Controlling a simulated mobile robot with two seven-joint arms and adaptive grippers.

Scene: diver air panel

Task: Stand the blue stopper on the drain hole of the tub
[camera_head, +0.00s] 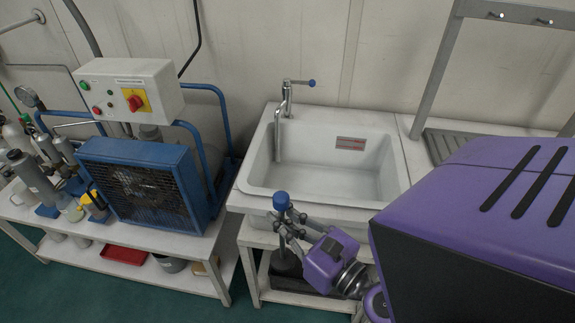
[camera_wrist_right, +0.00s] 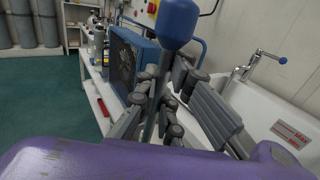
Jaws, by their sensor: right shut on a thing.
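The blue stopper (camera_head: 282,200) has a round blue knob on top of a thin grey rod. My right gripper (camera_head: 291,219) is shut on the rod just under the knob, in front of the tub's near edge. The stopper stands about upright in the head view; its lower end cannot be told from the dark things below. In the wrist view the knob (camera_wrist_right: 180,22) rises above the fingers (camera_wrist_right: 163,92). The white tub (camera_head: 385,207) is behind the gripper, its basin empty where it shows. I cannot see its drain hole. My left gripper is not in view.
A tap (camera_head: 287,100) with a blue-tipped lever has its spout reaching into the tub at the back left. A blue compressor (camera_head: 145,183) stands on a bench at left under a control box (camera_head: 128,88). A grey rack (camera_head: 437,70) stands at right.

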